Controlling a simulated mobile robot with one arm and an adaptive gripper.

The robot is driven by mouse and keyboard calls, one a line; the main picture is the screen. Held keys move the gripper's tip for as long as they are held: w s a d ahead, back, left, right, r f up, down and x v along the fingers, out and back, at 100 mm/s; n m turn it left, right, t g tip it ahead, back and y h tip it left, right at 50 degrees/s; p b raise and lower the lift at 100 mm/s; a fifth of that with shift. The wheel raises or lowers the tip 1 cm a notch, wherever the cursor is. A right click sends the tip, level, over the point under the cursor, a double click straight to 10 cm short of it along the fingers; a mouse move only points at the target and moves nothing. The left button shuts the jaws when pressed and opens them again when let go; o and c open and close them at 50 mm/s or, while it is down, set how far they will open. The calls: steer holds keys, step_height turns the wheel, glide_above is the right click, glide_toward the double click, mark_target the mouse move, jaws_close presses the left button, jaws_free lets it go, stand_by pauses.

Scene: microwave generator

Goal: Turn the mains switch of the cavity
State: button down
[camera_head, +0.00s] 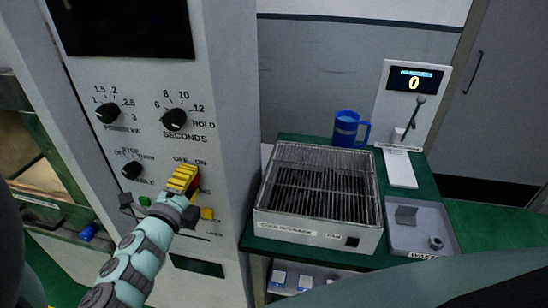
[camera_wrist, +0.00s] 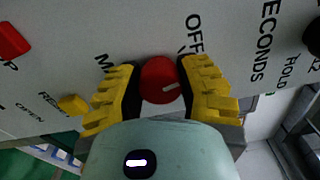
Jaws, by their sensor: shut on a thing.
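The mains switch is a round red knob (camera_wrist: 158,72) with a short white mark, seen between my fingers in the wrist view. The mark points to the right in that view, and part of an OFF label shows above right of the knob. My gripper (camera_wrist: 160,84) has its yellow ridged fingers closed on both sides of the knob. In the head view my gripper (camera_head: 184,179) is up against the grey cabinet panel (camera_head: 225,120), just below the OFF and ON labels. There it hides the knob.
Three black knobs, including the SECONDS knob (camera_head: 174,119), sit above and left of my gripper. A yellow button (camera_head: 207,213) and a green button (camera_head: 145,201) are close below. A wire-topped box (camera_head: 318,231) and a blue mug (camera_head: 346,128) stand on the green-topped bench to the right.

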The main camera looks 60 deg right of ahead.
steer(key=shift+n, duration=1.6)
steer(key=shift+f+n, duration=0.1)
steer(key=shift+n, duration=0.2)
steer(key=c, duration=0.5)
jaws_free()
steer(key=v, duration=0.7)
steer(key=shift+a, duration=0.2)
